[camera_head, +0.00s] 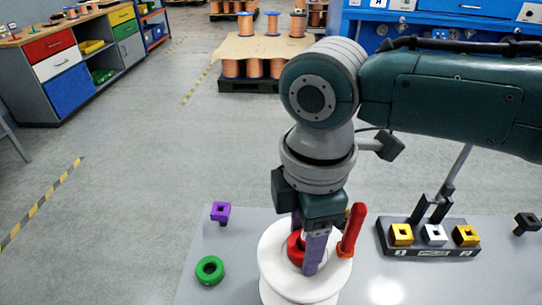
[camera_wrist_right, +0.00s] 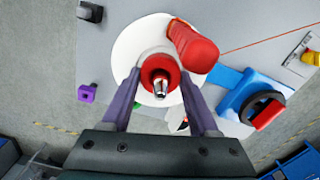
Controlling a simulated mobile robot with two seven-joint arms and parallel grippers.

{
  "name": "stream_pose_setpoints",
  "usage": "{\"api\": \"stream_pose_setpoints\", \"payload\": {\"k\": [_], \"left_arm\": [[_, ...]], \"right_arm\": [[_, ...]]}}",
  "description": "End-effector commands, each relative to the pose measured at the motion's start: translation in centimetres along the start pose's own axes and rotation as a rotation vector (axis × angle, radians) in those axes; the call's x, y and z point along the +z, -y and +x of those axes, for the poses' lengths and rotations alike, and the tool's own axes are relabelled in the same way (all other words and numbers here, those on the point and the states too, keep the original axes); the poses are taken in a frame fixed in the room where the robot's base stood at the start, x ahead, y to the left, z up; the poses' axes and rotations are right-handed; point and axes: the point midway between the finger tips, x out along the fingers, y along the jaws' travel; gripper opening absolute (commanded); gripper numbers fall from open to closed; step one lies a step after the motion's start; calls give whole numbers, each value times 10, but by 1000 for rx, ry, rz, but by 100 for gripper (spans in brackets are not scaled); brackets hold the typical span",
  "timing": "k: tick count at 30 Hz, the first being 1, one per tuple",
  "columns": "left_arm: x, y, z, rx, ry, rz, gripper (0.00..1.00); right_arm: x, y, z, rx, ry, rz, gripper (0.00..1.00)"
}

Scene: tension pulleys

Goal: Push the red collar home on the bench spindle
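The red collar (camera_head: 297,246) sits around the metal spindle tip (camera_wrist_right: 159,86), over a white spool (camera_head: 275,262). The collar also shows in the right wrist view (camera_wrist_right: 160,66), with the spindle tip coming through its middle. Whether it touches the hub beneath is hard to tell. My right gripper (camera_head: 308,262) points down over the spool. My left gripper is not in view.
A red handle-like piece (camera_head: 352,230) rises close beside my right gripper. A green ring (camera_head: 209,270) and a purple block (camera_head: 220,212) lie left on the bench. A black tray (camera_head: 430,250) with yellow and silver blocks stands right. The bench front between is clear.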

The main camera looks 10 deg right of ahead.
Motion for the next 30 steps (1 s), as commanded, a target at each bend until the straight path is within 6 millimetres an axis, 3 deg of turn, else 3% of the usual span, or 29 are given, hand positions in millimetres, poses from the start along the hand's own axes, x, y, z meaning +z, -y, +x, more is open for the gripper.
{"api": "stream_pose_setpoints", "payload": {"k": [1, 8, 17, 20, 30], "left_arm": [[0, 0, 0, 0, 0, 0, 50], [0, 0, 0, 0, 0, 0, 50], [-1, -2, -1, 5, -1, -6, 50], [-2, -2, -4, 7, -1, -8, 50], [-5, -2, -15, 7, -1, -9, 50]], "right_arm": [[0, 0, 1, 0, 1, 0, 67], [0, 0, 0, -1, 1, 0, 93], [0, 0, -2, 0, 0, 0, 94], [0, 0, -14, 1, -1, -1, 94], [0, -1, -80, 4, -1, -2, 94]]}}
